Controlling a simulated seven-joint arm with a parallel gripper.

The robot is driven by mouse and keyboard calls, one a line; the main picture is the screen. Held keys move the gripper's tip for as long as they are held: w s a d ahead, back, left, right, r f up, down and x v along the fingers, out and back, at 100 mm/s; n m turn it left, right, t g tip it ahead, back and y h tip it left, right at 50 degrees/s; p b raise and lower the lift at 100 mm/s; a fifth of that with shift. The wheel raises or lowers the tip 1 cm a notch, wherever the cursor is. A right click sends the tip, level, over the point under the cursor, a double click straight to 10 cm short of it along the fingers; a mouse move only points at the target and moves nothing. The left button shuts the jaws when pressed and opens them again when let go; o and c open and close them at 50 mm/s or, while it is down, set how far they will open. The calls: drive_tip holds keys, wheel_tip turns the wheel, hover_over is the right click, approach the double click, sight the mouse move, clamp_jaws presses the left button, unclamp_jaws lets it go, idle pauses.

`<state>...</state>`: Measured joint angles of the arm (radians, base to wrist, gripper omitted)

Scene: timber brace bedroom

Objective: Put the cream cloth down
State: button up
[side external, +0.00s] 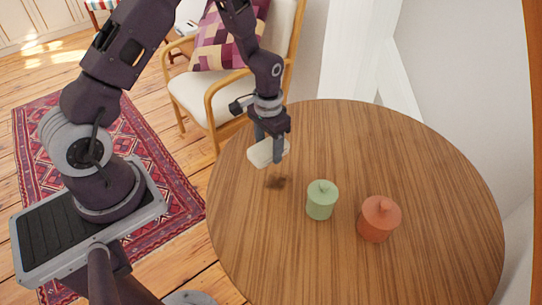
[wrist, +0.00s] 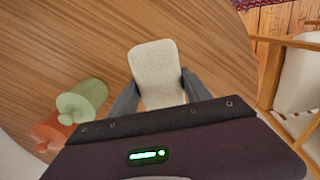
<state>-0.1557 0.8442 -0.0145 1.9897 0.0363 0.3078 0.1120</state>
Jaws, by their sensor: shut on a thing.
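The cream cloth (side external: 262,152) is a small, pale, rounded rectangle held above the round wooden table, with a dark shadow below it on the tabletop. My gripper (side external: 275,152) is shut on it, over the table's left part. In the wrist view the cloth (wrist: 156,72) sticks out between the two grey fingers of my gripper (wrist: 158,92), and its near end is hidden behind the gripper body. The cloth looks flat and stiff.
The wooden table (side external: 430,160) is mostly clear. A green lidded jar (side external: 321,200) stands right of the cloth, with an orange-red lidded jar (side external: 378,219) farther right. A wooden armchair (side external: 205,95) with a checked cushion stands behind the table's left edge.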

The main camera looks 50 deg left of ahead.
drive_tip(key=w+a+r, duration=0.2)
drive_tip(key=w+a, duration=0.8)
drive_tip(key=w, duration=0.3)
wheel_tip(320, 180, down, 10)
drive_tip(key=shift+a+r, duration=0.1)
drive_tip(key=shift+a, duration=0.05)
drive_tip(key=shift+f, duration=0.2)
drive_tip(key=o, duration=1.5)
drive_tip(key=shift+c, duration=0.2)
drive_tip(key=shift+r, duration=0.1)
